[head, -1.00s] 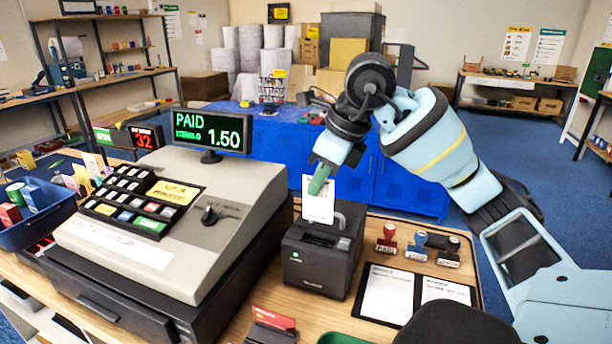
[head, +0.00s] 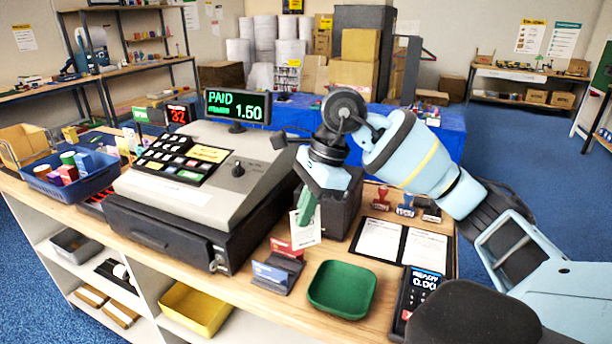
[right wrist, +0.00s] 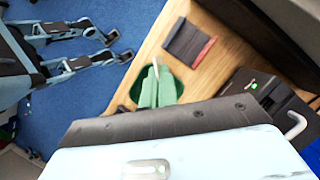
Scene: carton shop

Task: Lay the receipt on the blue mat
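The receipt (head: 309,230) is a small white slip with print. It hangs from the green fingertips of my right gripper (head: 306,208), in front of the black receipt printer (head: 341,205). The gripper is shut on its upper part. In the right wrist view the green fingers (right wrist: 157,90) lie together over the green tray, and only a thin pale edge shows at their tips. I cannot pick out a blue mat for certain; a dark blue patch (head: 97,138) shows behind the basket at the left. My left gripper is not in the head view.
The cash register (head: 190,190) stands left of the printer. A green tray (head: 342,289), card holder (head: 277,272), card terminal (head: 416,295), open folder (head: 403,226) and several stamps (head: 405,204) crowd the right side. A blue basket (head: 72,185) sits at the far left.

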